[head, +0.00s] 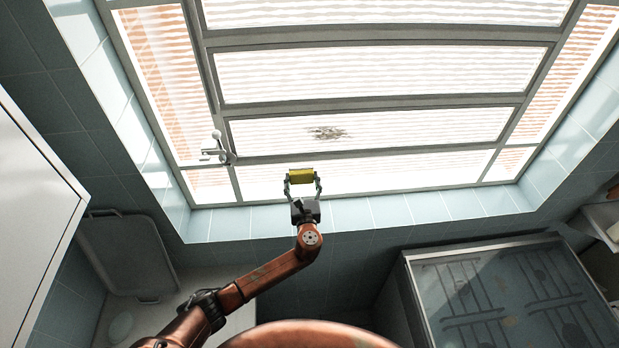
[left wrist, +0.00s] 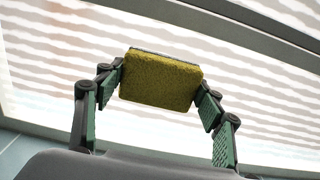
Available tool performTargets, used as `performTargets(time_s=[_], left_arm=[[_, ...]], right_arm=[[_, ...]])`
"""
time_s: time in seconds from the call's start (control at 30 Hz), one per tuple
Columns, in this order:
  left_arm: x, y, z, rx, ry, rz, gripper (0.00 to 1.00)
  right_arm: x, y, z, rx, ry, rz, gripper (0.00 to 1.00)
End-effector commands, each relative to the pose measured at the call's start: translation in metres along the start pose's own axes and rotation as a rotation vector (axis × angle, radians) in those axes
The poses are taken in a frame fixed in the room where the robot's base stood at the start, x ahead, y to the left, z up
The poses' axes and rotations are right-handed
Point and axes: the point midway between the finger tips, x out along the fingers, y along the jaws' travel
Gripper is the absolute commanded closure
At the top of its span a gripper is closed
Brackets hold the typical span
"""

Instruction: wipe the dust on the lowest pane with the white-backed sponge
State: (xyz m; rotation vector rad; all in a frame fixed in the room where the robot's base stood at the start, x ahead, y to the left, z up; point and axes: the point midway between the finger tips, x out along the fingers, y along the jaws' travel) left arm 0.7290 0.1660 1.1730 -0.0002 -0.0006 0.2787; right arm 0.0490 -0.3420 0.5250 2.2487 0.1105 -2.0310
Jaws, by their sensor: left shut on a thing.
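A dark dust patch (head: 327,133) lies on a wide window pane (head: 430,128), left of its middle. A narrower glass strip (head: 400,172) runs below that pane, under a grey bar. My left gripper (head: 302,182) is shut on a sponge (head: 301,175) and holds it in front of the lower strip, below and slightly left of the dust. In the left wrist view the sponge (left wrist: 160,80) shows its yellow-green face, slightly tilted, between the two fingers. A thin pale-grey edge shows along its top; its back is hidden. Contact with the glass cannot be told. My right gripper is not in view.
Grey bars (head: 380,103) divide the window panes. A window handle (head: 217,150) sticks out left of the dusty pane. A tiled sill (head: 400,211) runs below. A stove (head: 510,300) stands at lower right, a white cabinet (head: 35,220) at left, and a grey tray (head: 125,250) leans at lower left.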

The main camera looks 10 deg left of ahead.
Motion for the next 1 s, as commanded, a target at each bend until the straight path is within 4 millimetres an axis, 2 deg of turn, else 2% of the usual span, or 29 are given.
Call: performTargets(time_s=[0.1, 0.37, 0.7, 1.0], left_arm=[[0.002, 0.012, 0.002, 0.000, 0.000, 0.005, 0.56], [0.003, 0.022, 0.001, 0.001, 0.000, 0.007, 0.56], [0.001, 0.049, 0.002, 0.002, -0.001, 0.007, 0.56], [0.001, 0.051, 0.000, 0.000, 0.000, 0.005, 0.56]], right_arm=[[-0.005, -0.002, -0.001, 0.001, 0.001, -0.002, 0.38], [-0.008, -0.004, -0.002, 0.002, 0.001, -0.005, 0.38], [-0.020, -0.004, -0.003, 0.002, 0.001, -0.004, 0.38], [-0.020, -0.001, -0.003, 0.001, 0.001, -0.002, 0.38]])
